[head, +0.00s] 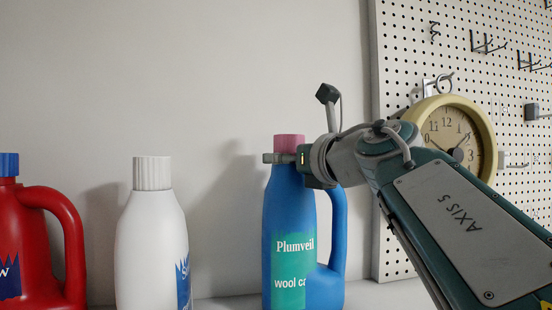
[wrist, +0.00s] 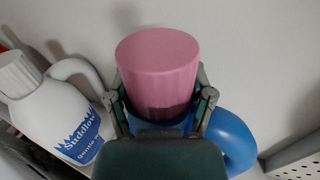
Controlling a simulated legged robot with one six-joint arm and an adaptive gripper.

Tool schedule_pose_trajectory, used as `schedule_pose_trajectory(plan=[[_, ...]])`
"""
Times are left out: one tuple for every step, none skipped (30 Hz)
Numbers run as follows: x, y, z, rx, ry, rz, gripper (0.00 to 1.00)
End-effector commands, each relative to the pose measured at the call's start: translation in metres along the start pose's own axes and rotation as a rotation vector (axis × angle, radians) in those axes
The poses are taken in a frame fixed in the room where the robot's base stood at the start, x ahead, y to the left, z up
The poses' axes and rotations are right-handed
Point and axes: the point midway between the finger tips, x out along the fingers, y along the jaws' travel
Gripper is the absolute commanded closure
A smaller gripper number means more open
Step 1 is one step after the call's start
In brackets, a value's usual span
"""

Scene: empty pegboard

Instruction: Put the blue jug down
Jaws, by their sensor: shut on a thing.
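The blue jug (head: 290,225) has a pink cap, a green "Plumveil" label and a handle on its right. It stands upright in the middle of the head view, its base cut off by the lower picture edge, so I cannot tell whether it touches the surface. My gripper (head: 284,158) is shut around the jug's neck, just below the cap. In the wrist view the pink cap (wrist: 160,70) sits between the two fingers, and the blue handle (wrist: 232,140) shows at the right.
A white bottle (head: 152,235) stands to the left of the jug, with a red jug (head: 40,235) at the far left. A pegboard (head: 400,50) with hooks and a yellow clock (head: 460,135) is on the right. A plain wall is behind. A strip of pale surface (head: 385,294) shows right of the jug.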

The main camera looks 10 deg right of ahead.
Motion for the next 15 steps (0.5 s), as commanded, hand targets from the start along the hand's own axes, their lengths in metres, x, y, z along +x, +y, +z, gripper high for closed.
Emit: schedule_pose_trajectory(plan=[[-0.0009, 0.0007, 0.0005, -0.001, -0.004, 0.000, 0.92], [-0.0009, 0.0006, 0.0002, -0.001, -0.004, 0.000, 0.92], [-0.0009, 0.0006, 0.0003, -0.002, -0.005, 0.000, 0.92], [-0.0009, 0.0006, 0.0004, -0.002, -0.005, 0.000, 0.92], [-0.0009, 0.0006, 0.0005, -0.002, -0.005, 0.000, 0.92], [-0.0010, 0.0005, 0.0006, -0.002, -0.005, 0.000, 0.92], [-0.0010, 0.0005, 0.0006, -0.002, -0.005, 0.000, 0.92], [-0.0010, 0.0005, 0.0005, -0.002, -0.005, 0.000, 0.92], [-0.0010, 0.0005, -0.0003, -0.001, -0.004, 0.000, 0.92], [-0.0010, 0.0005, -0.0010, -0.001, -0.004, 0.000, 0.92], [-0.0010, 0.0006, -0.0017, -0.001, -0.004, 0.000, 0.92], [-0.0002, 0.0001, -0.0032, 0.000, -0.001, 0.001, 0.18], [-0.0002, 0.0001, -0.0031, 0.000, -0.001, 0.001, 0.04], [-0.0002, 0.0000, -0.0031, 0.000, -0.001, 0.001, 0.00], [-0.0001, 0.0000, -0.0031, 0.000, -0.001, 0.001, 0.00]])
